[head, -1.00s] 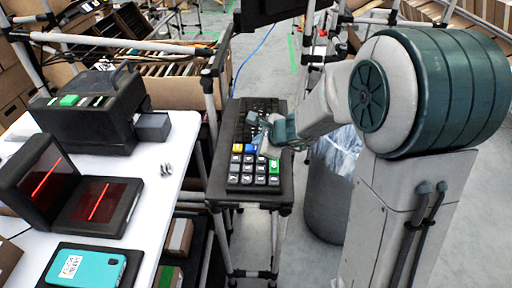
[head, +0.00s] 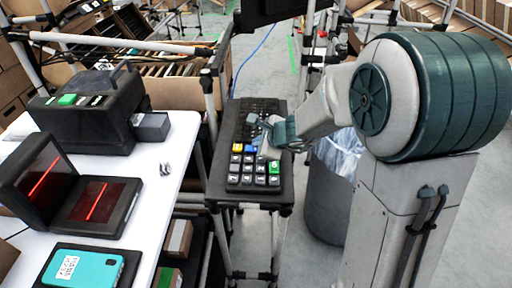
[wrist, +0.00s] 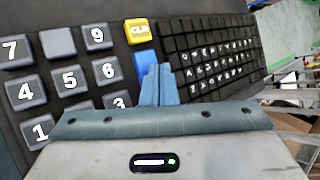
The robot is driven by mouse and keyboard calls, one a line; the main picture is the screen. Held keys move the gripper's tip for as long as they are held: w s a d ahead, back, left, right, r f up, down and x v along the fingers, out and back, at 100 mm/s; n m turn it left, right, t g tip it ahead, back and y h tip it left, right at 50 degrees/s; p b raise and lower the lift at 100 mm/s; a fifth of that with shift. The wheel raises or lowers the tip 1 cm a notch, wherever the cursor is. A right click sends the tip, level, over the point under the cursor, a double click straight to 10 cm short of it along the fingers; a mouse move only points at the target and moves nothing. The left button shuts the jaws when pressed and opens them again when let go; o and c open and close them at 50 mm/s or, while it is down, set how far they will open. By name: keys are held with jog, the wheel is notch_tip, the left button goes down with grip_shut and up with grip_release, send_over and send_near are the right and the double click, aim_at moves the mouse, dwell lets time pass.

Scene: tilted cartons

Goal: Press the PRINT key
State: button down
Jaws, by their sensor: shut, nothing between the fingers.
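The dark keypad (head: 232,187) has grey number keys, a yellow key (head: 238,147), a blue key (head: 250,148) and a green key (head: 274,167). In the wrist view, the yellow key (wrist: 142,37) reads CLR and the blue key (wrist: 145,62) is partly covered by my fingers. No PRINT label is readable; the keys below the blue one are hidden by my gripper in that view. My gripper (head: 256,120) is shut and empty, over the keypad's keyboard-side edge. In the wrist view its fingertips (wrist: 158,72) appear beside the blue key; contact cannot be told.
A black keyboard (wrist: 215,55) adjoins the keypad on the same narrow stand. A white table (head: 165,185) at left holds a black printer-like device (head: 85,125), a red-lit scanner (head: 95,207) and a teal phone (head: 82,268). A grey bin (head: 330,205) stands right of the stand.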

jog(key=shift+r+p, duration=0.65)
jog(key=shift+r, duration=0.15)
jog(key=shift+r+p, duration=2.15)
jog(key=shift+r, duration=0.3)
